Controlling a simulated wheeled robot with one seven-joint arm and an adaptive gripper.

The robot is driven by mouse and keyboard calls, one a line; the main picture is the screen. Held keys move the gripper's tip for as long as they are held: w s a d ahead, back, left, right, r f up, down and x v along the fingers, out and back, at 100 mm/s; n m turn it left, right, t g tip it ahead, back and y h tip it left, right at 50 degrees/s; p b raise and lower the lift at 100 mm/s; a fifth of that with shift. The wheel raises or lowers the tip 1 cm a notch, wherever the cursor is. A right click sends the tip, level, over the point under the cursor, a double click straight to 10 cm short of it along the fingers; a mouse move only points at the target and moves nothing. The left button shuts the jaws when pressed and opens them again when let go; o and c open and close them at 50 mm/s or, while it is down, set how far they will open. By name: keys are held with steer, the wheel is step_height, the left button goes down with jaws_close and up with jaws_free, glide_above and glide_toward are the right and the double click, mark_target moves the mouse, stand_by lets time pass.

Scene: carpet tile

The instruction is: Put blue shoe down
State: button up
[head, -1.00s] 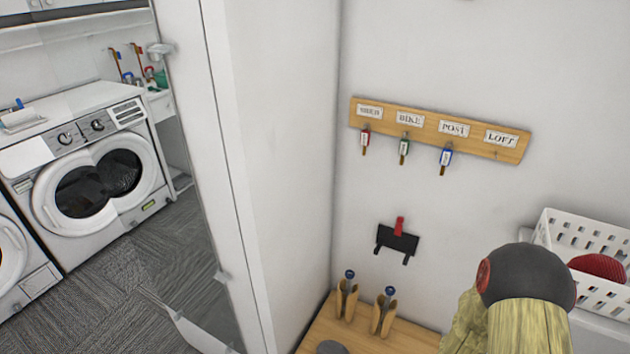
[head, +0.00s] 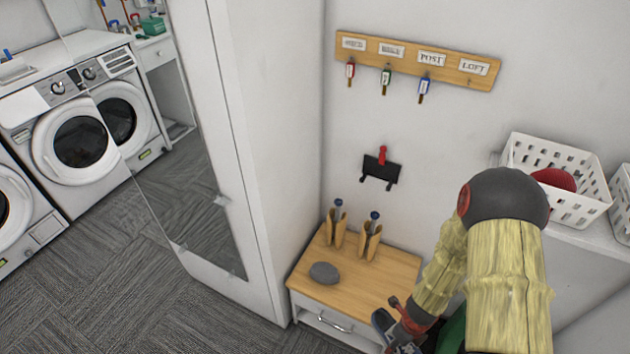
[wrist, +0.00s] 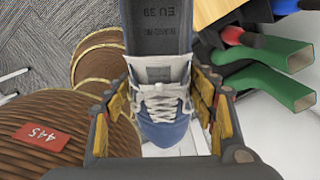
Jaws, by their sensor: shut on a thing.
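The blue shoe (wrist: 162,130) has white laces and a blue toe, and it fills the middle of the wrist view. My gripper (wrist: 166,105) is shut on it, with yellow-padded fingers on both sides. In the head view my gripper (head: 402,335) is low, at the front right of the small wooden-topped cabinet. The shoe (head: 382,322) shows there only in part, at the picture's bottom edge. I cannot tell whether it touches anything beneath.
A white basket (head: 570,170) stands on a shelf. Carpet at the left is free.

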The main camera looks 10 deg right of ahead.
mark_target(385, 325)
steer(key=w+n, duration=0.1)
steer(key=w+r+n, duration=0.1)
steer(key=w+a+n, duration=0.1)
steer(key=w, duration=0.1)
steer(key=shift+r+n, duration=0.2)
steer(key=shift+n, duration=0.2)
steer(key=shift+w+a+r+n, duration=0.2)
steer(key=shift+w+r+n, duration=0.05)
steer(key=shift+w+n, duration=0.3)
steer(key=shift+w+a+r+n, duration=0.25)
steer(key=shift+w+r+n, duration=0.05)
steer(key=shift+w+n, duration=0.3)
steer(key=shift+w+a+r+n, duration=0.2)
steer(key=shift+w+r+n, duration=0.05)
steer(key=shift+w+n, duration=0.3)
steer(key=w+a+r+n, duration=0.4)
steer(key=w+r+n, duration=0.3)
steer(key=n, duration=0.5)
steer(key=w+a+r+n, duration=0.5)
steer(key=w+r+n, duration=0.2)
steer(key=w+n, duration=0.2)
steer(key=shift+a+r+n, duration=0.15)
steer(key=shift+r+n, duration=0.15)
steer(key=shift+n, duration=1.1)
